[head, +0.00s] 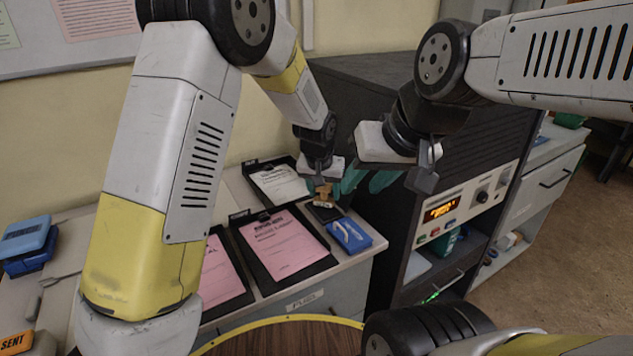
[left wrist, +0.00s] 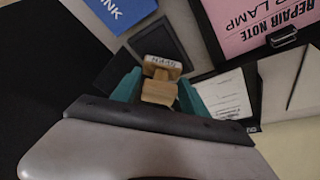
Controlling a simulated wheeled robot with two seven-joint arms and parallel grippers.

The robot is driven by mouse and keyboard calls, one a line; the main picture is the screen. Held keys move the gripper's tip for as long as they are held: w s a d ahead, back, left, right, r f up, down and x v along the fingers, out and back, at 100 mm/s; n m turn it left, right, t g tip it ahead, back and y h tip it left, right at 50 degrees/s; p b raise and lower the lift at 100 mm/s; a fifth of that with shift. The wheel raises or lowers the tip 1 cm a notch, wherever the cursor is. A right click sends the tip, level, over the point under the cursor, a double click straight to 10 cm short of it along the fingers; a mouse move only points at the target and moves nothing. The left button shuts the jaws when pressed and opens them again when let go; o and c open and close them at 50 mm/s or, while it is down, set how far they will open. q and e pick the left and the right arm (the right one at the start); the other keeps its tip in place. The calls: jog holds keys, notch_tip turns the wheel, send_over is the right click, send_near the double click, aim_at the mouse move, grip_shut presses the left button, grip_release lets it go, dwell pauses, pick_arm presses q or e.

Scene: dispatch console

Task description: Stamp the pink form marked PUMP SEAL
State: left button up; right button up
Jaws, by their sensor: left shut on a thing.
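My left gripper (head: 323,189) is shut on a wooden stamp (left wrist: 160,90), above or at the dark ink pad (head: 326,212); I cannot tell whether they touch. The open pad (left wrist: 158,42) also shows in the left wrist view. One pink form (head: 223,277) on a clipboard has a title ending in "AL"; my left arm hides the rest. Another pink form (head: 280,245) lies to its right. A pink form in the left wrist view (left wrist: 246,22) reads REPAIR NOTE and "P LAMP". My right gripper (head: 368,183) looks open and empty, near the dark cabinet.
A blue INK box (head: 349,235) stands at the counter's right edge. A white form (head: 280,184) on a clipboard lies behind the pink ones. A dark console (head: 462,210) with a lit orange display is at right. A blue box (head: 27,240) and an orange SENT label (head: 15,343) are at left.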

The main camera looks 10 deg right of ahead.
pick_arm(q)
jog(key=shift+f, duration=0.6)
dwell(1.6)
jog(key=shift+r, duration=0.1)
jog(key=shift+r, duration=3.45)
